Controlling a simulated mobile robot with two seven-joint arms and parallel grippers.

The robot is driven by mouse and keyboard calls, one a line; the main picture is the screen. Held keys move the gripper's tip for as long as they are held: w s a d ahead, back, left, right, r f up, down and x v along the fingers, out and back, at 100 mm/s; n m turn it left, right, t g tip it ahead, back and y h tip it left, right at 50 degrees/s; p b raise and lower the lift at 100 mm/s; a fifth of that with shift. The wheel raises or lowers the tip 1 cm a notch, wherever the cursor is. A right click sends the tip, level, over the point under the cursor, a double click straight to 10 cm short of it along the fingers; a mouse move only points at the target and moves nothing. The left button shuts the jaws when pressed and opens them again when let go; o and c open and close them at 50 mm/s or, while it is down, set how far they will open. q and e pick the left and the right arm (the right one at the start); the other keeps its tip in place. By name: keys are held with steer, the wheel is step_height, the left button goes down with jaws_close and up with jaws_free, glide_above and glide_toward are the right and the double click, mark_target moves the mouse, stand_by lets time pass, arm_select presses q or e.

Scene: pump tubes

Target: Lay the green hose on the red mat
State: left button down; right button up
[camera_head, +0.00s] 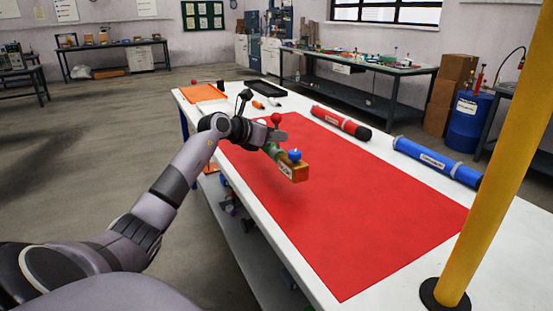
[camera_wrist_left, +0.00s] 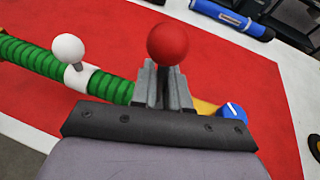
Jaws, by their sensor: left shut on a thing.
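The green hose (camera_wrist_left: 60,72) shows in the left wrist view as a ribbed green tube with a white-ball handle (camera_wrist_left: 68,50) on a white collar. A red ball (camera_wrist_left: 170,43) stands at my left gripper's fingers (camera_wrist_left: 165,88), which are shut on the hose. A brass-coloured end with a blue knob (camera_wrist_left: 232,112) sticks out to the right. In the head view my left gripper (camera_head: 272,137) covers most of the hose; the block end (camera_head: 292,170) shows above the red mat (camera_head: 350,210), with a shadow below it. My right gripper is not in view.
A red cylinder (camera_head: 341,122) and a blue cylinder (camera_head: 437,161) lie along the far right side of the white table. An orange tray (camera_head: 205,93) and a black tray (camera_head: 265,91) are at its far end. A yellow post (camera_head: 490,170) stands at the near right. Most of the mat is bare.

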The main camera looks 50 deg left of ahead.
mark_target(272, 156)
arm_select(q)
step_height(272, 156, down, 6)
steer(key=shift+f+b, duration=0.1)
steer(key=shift+b, duration=0.2)
steer(key=c, duration=1.1)
jaws_free()
steer(key=shift+f, duration=0.1)
steer(key=v, duration=1.2)
steer(key=shift+s, duration=0.15)
